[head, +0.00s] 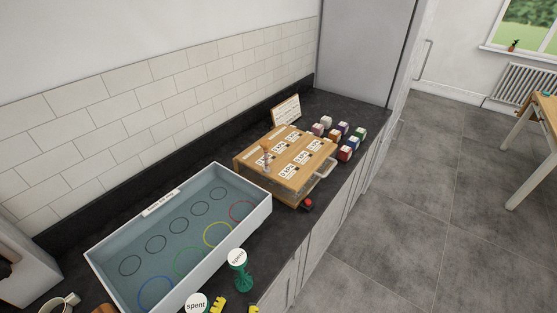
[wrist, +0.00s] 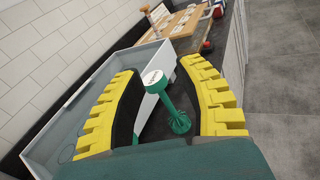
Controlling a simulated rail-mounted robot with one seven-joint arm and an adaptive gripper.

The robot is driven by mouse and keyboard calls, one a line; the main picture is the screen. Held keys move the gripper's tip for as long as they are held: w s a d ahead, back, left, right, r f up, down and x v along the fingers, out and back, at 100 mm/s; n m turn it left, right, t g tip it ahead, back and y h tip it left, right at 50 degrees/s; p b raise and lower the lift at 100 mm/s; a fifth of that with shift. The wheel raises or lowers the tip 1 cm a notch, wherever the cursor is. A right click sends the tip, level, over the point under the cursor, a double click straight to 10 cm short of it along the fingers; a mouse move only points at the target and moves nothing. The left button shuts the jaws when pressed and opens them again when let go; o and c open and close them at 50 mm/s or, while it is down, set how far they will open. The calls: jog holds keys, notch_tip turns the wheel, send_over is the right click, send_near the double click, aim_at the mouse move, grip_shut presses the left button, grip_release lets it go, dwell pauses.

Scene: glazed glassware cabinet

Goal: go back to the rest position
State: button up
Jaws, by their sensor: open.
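My gripper (wrist: 158,68) is open, with its two yellow ribbed fingers spread wide in the wrist view. Only the yellow finger ends of it show at the bottom edge of the head view (head: 235,308). A green stand with a white round top marked "spent" (head: 237,257) is upright on the dark counter just beyond the fingers. In the wrist view this green stand (wrist: 175,115) appears in the gap between the fingers, with no clear contact. A second white "spent" disc (head: 196,303) is left of the fingers; its lower part is cut off.
A grey-blue tray (head: 170,262) with black and coloured rings lies left of the stand. Behind are a wooden labelled box (head: 285,150), several coloured small blocks (head: 344,153), a sign (head: 286,110) and a red item (head: 307,204). A cup (head: 60,303) is at lower left. Floor to the right is open.

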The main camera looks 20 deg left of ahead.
jog(key=w+d+r+m+t+h, duration=0.25)
jog(key=d+r+m+h, duration=0.25)
jog(key=d+r+m, duration=0.7)
jog(key=w+d+r+m+t+h, duration=0.1)
jog(key=w+d+r+m+h, duration=0.25)
jog(key=d+r+m, duration=0.85)
jog(key=a+r+m+y+p, duration=0.2)
jog(key=r+m+p, duration=0.4)
jog(key=r+p, duration=0.5)
jog(key=a+r+m+t+y+p, duration=0.1)
jog(key=r+m+y+p, duration=0.3)
jog(key=r+p, duration=0.8)
notch_tip(320, 180, up, 6)
jog(key=shift+s+a+f+m, duration=0.15)
jog(key=shift+s+a+m, duration=0.3)
jog(key=shift+m, duration=0.45)
jog(key=shift+w+a+t, duration=0.1)
jog(key=shift+t, duration=0.15)
